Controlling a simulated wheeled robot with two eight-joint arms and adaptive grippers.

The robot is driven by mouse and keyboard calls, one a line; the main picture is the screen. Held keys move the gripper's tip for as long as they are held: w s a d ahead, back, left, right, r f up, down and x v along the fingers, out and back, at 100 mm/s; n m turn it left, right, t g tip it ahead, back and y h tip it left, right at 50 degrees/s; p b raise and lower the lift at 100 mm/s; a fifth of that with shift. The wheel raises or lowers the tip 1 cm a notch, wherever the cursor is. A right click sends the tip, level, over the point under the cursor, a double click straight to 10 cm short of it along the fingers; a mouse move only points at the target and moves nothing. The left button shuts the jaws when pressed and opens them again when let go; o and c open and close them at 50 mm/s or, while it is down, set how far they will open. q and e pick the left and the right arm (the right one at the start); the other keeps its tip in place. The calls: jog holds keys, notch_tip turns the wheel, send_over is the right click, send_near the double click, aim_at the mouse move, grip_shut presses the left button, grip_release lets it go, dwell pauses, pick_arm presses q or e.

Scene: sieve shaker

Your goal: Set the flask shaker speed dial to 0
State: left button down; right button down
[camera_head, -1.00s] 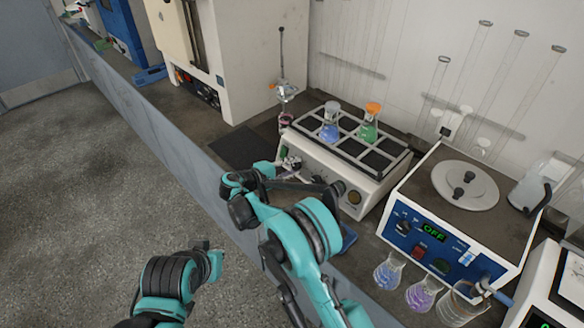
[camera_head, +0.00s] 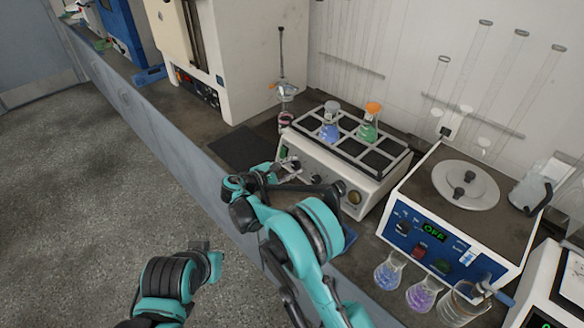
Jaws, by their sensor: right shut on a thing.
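The flask shaker (camera_head: 316,160) is a white box on the bench with a dark rack on top, holding a blue flask (camera_head: 330,132) and a green flask with an orange cap (camera_head: 369,128). My right gripper (camera_head: 292,170) is at the left part of its front panel, shut on a small knob there, the speed dial. The fingers hide most of that dial, so its setting cannot be read. Another round dark knob (camera_head: 355,197) shows at the right end of the panel.
A blue-panelled hotplate (camera_head: 430,232) whose display reads OFF stands to the right. Several flasks, such as a purple one (camera_head: 421,294), stand in front of it. A dark mat (camera_head: 240,148) lies left of the shaker. A large white oven (camera_head: 255,60) stands behind.

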dwell(0.4)
jog(key=c, duration=1.2)
grip_release()
jog(key=shift+o, duration=0.2)
jog(key=v, duration=0.7)
jog(key=shift+s+a+r, duration=0.1)
jog(key=shift+s+a, duration=0.1)
jog(key=shift+a, duration=0.05)
